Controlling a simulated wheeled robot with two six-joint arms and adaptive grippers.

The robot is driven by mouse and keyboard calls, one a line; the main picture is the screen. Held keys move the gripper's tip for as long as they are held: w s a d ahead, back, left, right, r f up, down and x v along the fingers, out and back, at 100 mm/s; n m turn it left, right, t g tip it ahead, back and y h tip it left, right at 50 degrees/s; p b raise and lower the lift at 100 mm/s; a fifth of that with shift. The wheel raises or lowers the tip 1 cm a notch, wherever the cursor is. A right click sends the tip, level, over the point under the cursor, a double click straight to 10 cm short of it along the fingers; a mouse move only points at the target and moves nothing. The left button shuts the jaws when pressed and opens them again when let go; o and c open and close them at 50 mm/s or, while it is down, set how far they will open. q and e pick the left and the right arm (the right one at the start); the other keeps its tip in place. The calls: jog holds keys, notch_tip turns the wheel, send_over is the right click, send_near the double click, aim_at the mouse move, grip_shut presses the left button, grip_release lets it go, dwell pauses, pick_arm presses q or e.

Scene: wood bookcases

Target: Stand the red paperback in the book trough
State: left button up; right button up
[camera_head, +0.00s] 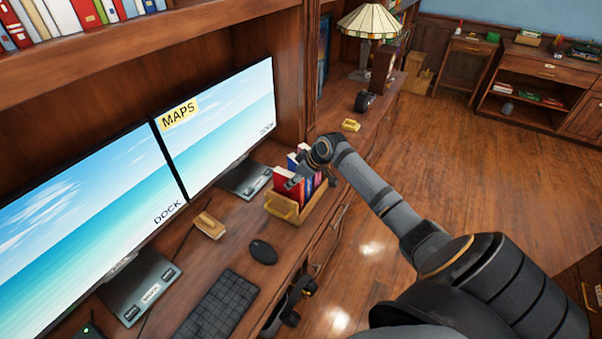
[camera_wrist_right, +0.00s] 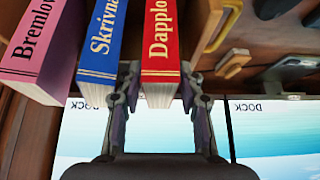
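The red paperback (camera_wrist_right: 162,45), with lettering starting "Dapplo", is upright in the head view (camera_head: 288,187), at the near end of the row in the wooden book trough (camera_head: 284,209). My right gripper (camera_head: 296,181) is over the trough. In the right wrist view its two fingers (camera_wrist_right: 160,75) lie against both sides of the red paperback's end, with no clear gap. A blue book (camera_wrist_right: 102,40) and a pink book (camera_wrist_right: 38,48) stand beside it. The paperback's lower end is hidden by the trough wall. My left gripper is not in view.
Two monitors (camera_head: 222,125) stand behind the trough. A mouse (camera_head: 263,251), a keyboard (camera_head: 218,308) and a small wooden block (camera_head: 209,226) lie on the desk. A yellow tray (camera_head: 351,125) and a lamp (camera_head: 369,35) are farther along.

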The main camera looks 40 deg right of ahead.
jog(key=v, duration=0.8)
jog(key=shift+s+r, duration=0.15)
jog(key=shift+r, duration=0.1)
jog(key=shift+f, duration=0.1)
